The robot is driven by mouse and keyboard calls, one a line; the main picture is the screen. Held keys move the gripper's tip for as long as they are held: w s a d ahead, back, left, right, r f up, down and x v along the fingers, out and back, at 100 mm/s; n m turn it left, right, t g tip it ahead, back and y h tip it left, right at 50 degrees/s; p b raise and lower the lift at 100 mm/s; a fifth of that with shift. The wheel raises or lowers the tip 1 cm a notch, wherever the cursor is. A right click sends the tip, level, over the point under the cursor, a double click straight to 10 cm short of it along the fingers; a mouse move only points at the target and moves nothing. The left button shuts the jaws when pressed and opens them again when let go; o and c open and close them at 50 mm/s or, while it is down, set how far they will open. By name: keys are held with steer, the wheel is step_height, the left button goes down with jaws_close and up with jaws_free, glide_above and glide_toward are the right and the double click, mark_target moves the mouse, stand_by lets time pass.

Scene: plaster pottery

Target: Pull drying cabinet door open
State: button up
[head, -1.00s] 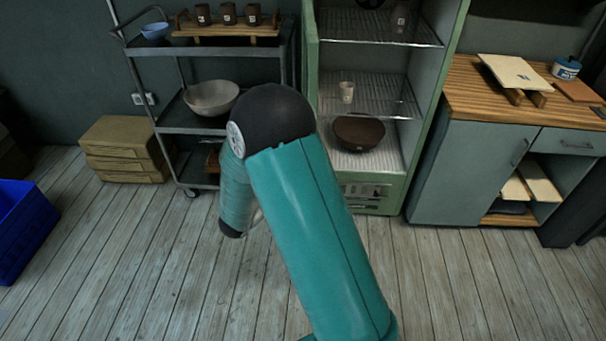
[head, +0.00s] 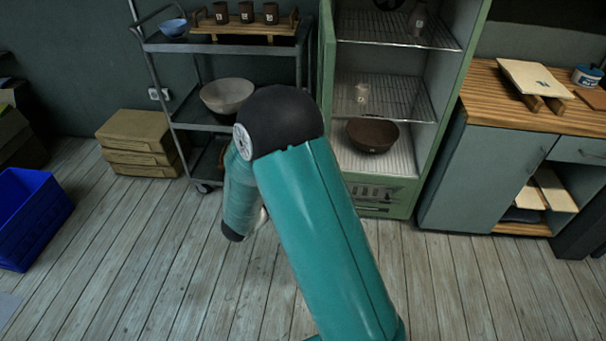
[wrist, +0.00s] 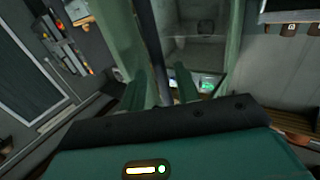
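The green drying cabinet (head: 421,190) stands at the back, right of centre in the head view. Its front is uncovered and its shelves show. Its door (head: 327,60) stands out at the cabinet's left side, seen almost edge-on. In the wrist view a green panel (wrist: 112,30), which looks like the door, runs up beside a dark upright bar (wrist: 148,35), probably its handle. My gripper (wrist: 160,84) has its two fingers apart, one on each side of the bar's lower end. I cannot tell whether they touch it. My arm hides the gripper in the head view.
A grey trolley (head: 207,120) stands close on the left, a workbench (head: 475,165) on the right. Boxes (head: 138,140) and a blue crate (head: 28,215) are further left. The front floor is clear.

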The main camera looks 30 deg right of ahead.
steer(key=v, duration=1.1)
steer(key=shift+a, duration=0.2)
